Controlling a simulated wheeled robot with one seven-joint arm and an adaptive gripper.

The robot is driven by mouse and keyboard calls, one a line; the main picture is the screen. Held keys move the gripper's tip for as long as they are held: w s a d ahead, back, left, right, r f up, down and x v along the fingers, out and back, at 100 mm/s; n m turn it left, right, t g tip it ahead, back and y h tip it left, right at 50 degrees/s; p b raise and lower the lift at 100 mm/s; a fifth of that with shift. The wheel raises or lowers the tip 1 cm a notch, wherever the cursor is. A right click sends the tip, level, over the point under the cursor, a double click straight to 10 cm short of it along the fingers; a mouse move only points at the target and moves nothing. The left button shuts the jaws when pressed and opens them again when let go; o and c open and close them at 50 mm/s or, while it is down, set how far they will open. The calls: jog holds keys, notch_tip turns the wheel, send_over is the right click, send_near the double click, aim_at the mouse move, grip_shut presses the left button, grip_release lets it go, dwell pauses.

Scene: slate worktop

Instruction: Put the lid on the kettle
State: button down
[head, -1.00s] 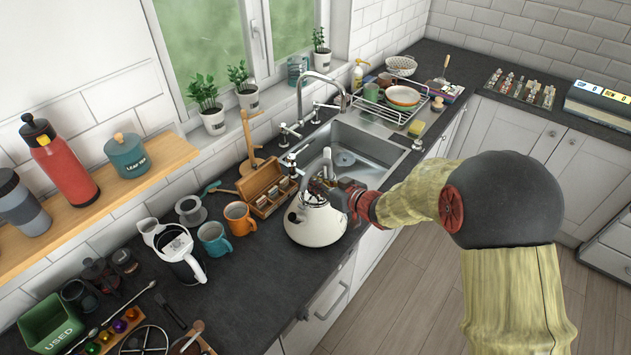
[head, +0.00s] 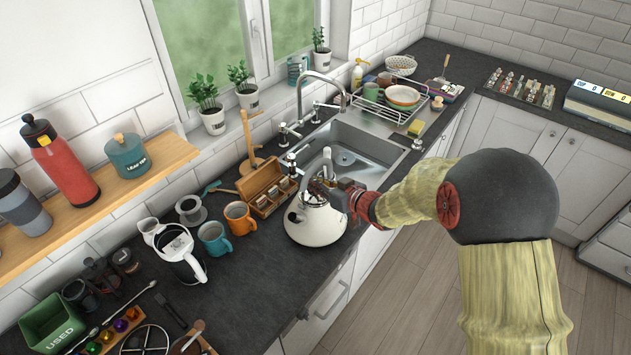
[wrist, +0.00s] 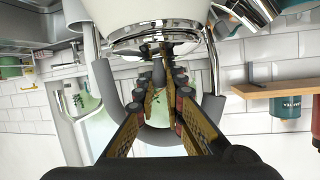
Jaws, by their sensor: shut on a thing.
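The cream kettle (head: 316,226) stands upright on the dark worktop in front of the sink. In the wrist view, its pale body (wrist: 150,12) fills the top of the picture. My gripper (wrist: 166,55) is inside the loop of the kettle's grey handle (wrist: 104,85), its fingers shut on the small knob of the lid. The shiny metal lid (wrist: 150,36) is at the kettle's top opening; I cannot tell whether it is fully seated or slightly above. In the head view, my gripper (head: 335,192) hides part of the kettle's top.
An open wooden box (head: 266,190), an orange mug (head: 239,218) and a teal mug (head: 213,238) stand left of the kettle. A white jug (head: 181,256) is further left. The sink (head: 372,150) and its tap (head: 318,76) are behind.

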jog(key=shift+f, duration=0.15)
dwell(0.4)
jog(key=c, duration=1.9)
grip_release()
jog(key=o, duration=0.5)
jog(key=shift+s+d, duration=0.1)
jog(key=shift+p+v, duration=0.45)
jog(key=shift+v, duration=0.4)
jog(key=p+v, duration=0.3)
jog(key=v, duration=0.4)
